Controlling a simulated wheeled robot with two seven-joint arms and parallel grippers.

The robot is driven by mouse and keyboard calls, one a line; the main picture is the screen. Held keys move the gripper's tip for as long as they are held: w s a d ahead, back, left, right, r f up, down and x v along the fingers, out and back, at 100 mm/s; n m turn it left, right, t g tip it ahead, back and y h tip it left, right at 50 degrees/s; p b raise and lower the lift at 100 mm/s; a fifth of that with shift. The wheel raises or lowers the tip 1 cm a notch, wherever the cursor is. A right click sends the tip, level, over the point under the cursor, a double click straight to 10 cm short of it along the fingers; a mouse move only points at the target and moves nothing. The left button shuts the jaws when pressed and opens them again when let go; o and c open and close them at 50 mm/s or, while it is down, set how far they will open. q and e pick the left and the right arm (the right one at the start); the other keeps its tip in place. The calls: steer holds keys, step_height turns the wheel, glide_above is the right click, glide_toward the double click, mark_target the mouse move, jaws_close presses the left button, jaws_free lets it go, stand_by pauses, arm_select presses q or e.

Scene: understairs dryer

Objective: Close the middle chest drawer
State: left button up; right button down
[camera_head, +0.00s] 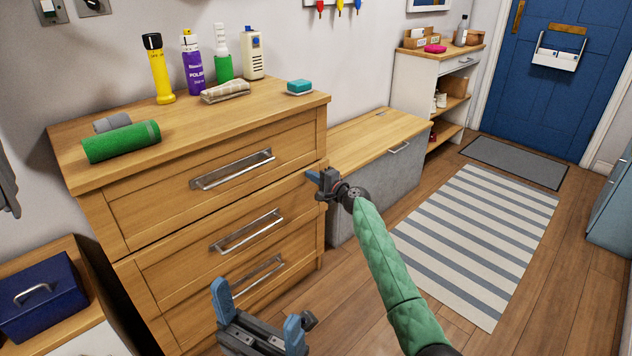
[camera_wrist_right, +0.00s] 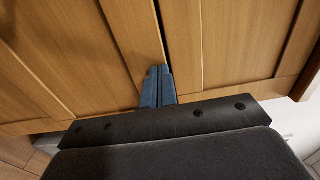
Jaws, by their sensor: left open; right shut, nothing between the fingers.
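The wooden chest (camera_head: 190,110) has three drawers with silver bar handles. The middle drawer (camera_head: 190,262) has its handle (camera_head: 247,232) in the centre of its front. Its front looks nearly flush with the others; I cannot tell whether a small gap remains. My right gripper (camera_head: 314,177) is shut and empty at the right end of the chest front, near the seam between the top and middle drawers. In the right wrist view its closed fingers (camera_wrist_right: 157,87) are against or just before the wooden fronts; contact is unclear. My left gripper (camera_head: 257,308) is open and empty, before the lower drawers.
A wooden-topped bench (camera_head: 365,135) is to the right. A blue box (camera_head: 40,298) sits at lower left. The striped rug (camera_head: 470,235) and floor at right are clear.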

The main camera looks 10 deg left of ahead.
steer(key=shift+w+a+r+b, duration=0.25)
steer(key=shift+w+a+b, duration=0.35)
steer(key=shift+a, duration=0.1)
